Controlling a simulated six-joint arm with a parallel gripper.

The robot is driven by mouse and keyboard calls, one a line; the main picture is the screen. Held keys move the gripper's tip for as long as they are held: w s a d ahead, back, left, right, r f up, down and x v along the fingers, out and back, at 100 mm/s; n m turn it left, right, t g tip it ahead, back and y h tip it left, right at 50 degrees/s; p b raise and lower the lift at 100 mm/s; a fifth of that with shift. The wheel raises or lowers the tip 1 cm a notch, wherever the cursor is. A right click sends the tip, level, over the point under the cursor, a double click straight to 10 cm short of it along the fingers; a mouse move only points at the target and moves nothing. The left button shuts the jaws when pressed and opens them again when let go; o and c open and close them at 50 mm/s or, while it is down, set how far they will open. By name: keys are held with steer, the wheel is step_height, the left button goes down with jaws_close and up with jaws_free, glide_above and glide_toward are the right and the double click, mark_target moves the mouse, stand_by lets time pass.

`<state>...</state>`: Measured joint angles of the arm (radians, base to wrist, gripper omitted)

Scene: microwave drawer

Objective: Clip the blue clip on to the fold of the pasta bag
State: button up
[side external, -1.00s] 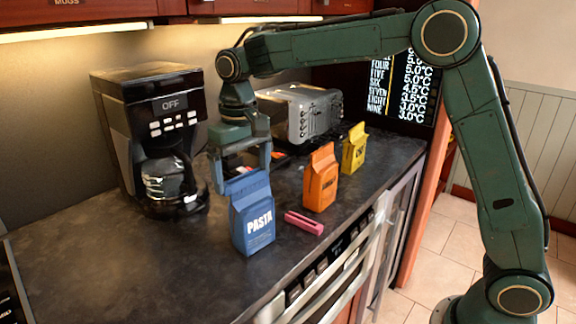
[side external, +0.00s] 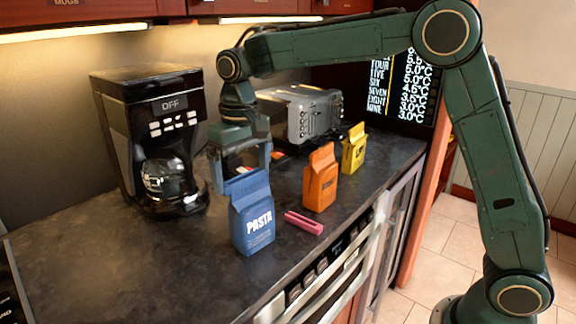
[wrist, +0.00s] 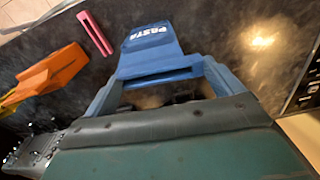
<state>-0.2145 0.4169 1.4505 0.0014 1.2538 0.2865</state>
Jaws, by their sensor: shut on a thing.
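The blue pasta bag (side external: 252,218) stands upright on the dark counter, with its white PASTA label facing the camera. In the wrist view the bag (wrist: 148,52) is just beyond the fingertips. My gripper (side external: 242,177) is behind and above the bag's top, its fingers pointing down. In the wrist view my gripper (wrist: 160,82) is shut on the blue clip (wrist: 162,77), a long slotted bar held crosswise between the fingers. The clip lies against or very near the bag's top edge. I cannot tell whether the fold is inside its slot. The clip blends into the bag in the side view.
A pink clip (side external: 304,222) lies on the counter right of the bag. An orange bag (side external: 321,180) and a yellow bag (side external: 354,149) stand further right. A coffee maker (side external: 152,135) is at left, a toaster (side external: 305,113) behind. The front-left counter is clear.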

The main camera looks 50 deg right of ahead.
mark_target(244, 184)
steer(key=shift+s+a+f, duration=0.1)
steer(key=shift+s+f, duration=0.1)
steer(key=shift+f, duration=1.35)
steer(key=o, duration=0.6)
steer(key=shift+r, duration=0.2)
steer(key=shift+w+r, duration=0.15)
steer(key=shift+r, duration=3.85)
